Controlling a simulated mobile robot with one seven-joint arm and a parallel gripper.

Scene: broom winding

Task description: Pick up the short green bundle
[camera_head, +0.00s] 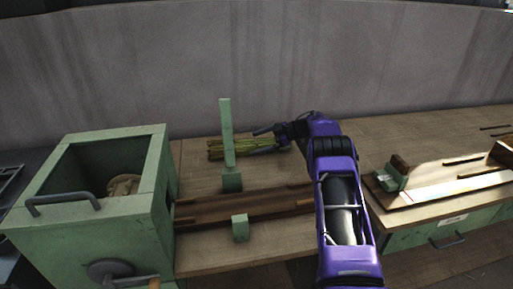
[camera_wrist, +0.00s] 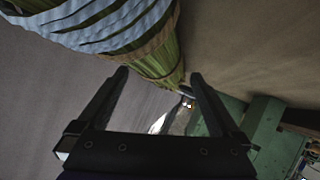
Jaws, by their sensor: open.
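The green bundle (camera_head: 216,150) lies on the workbench behind a green post, its yellow-green stalks pointing left. In the wrist view the bundle (camera_wrist: 157,63) crosses the top, large and close, with pale blue-grey strands around it and one green end narrowing between the fingertips. My gripper (camera_head: 268,138) reaches in from the right at the bundle's right part. In the wrist view my gripper (camera_wrist: 159,75) is open, with no contact visible between its fingers and the bundle. The part of the bundle behind the post is hidden.
A green upright post (camera_head: 227,130) stands in front of the bundle. A brown trough (camera_head: 245,206) and a short green block (camera_head: 240,228) lie nearer. A green open box (camera_head: 90,235) with a crank is at left. A board with wooden strips (camera_head: 440,192) is at right.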

